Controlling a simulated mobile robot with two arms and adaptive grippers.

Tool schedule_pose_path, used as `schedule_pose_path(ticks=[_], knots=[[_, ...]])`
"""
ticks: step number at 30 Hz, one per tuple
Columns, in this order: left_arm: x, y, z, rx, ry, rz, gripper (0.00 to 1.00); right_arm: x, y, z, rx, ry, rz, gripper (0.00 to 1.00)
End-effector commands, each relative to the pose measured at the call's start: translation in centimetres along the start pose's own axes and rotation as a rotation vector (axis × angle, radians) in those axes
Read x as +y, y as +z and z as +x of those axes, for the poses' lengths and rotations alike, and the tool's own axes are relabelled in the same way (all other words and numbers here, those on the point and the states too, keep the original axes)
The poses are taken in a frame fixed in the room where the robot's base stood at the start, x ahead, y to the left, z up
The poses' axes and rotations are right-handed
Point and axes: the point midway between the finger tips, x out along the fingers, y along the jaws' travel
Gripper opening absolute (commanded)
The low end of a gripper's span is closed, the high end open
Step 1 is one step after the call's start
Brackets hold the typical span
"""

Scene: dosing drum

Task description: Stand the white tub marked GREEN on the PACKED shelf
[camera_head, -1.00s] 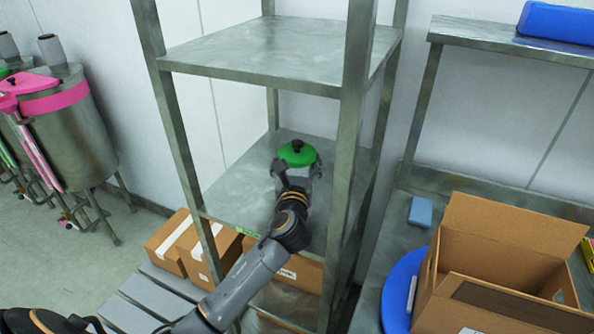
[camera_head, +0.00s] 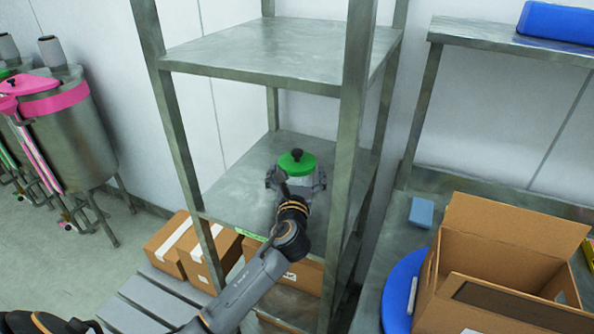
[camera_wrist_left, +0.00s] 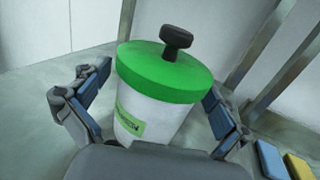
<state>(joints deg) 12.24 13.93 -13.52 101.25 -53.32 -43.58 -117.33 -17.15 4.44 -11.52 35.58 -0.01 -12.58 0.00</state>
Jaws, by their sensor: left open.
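The white tub (camera_head: 303,183) with a green lid (camera_head: 297,164) and black knob stands upright on the middle shelf (camera_head: 236,196) of the metal rack. In the left wrist view the tub (camera_wrist_left: 150,112) shows a green label, partly hidden by the gripper, with letters that look like the end of GREEN. My left gripper (camera_wrist_left: 160,98) is open, with one finger on each side of the tub and gaps beside its wall. A green strip (camera_head: 252,235) marks the shelf's front edge; its text is too small to read. My right gripper is out of view.
Rack posts (camera_head: 348,170) stand close on the right of my arm. An upper shelf (camera_head: 285,50) is above the tub. Cardboard boxes (camera_head: 205,252) lie below. An open carton (camera_head: 500,235) and a blue round lid (camera_head: 400,285) are on the right bench.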

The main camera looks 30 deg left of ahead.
Motion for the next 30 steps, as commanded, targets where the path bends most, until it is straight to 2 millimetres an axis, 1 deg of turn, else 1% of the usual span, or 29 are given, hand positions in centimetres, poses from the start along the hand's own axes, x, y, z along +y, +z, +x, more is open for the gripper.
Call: schedule_pose_path(ticks=[3, 5, 8, 15, 18, 21, 25, 30], knots=[[0.0, 0.4, 0.0, -0.001, 0.0, -0.001, 1.0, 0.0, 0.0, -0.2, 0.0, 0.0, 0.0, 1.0], [-0.1, 0.2, -0.7, 0.0, -0.002, -0.001, 1.0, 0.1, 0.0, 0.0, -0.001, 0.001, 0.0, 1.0], [0.0, 0.1, -2.3, 0.0, -0.001, 0.0, 1.0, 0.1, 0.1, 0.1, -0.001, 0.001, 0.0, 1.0], [0.0, 0.0, -7.6, 0.002, -0.002, -0.001, 1.0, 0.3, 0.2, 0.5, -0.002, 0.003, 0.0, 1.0], [0.0, 0.1, -9.4, 0.001, -0.001, -0.001, 1.0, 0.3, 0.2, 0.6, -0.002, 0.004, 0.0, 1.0], [0.0, 0.2, -10.8, 0.0, -0.001, 0.0, 1.0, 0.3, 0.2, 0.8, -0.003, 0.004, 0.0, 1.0], [0.0, 0.2, -11.8, 0.0, 0.0, -0.001, 1.0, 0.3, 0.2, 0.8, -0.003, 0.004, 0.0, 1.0], [0.0, 0.3, -12.0, -0.001, 0.0, -0.001, 1.0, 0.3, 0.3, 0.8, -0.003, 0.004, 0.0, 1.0]])
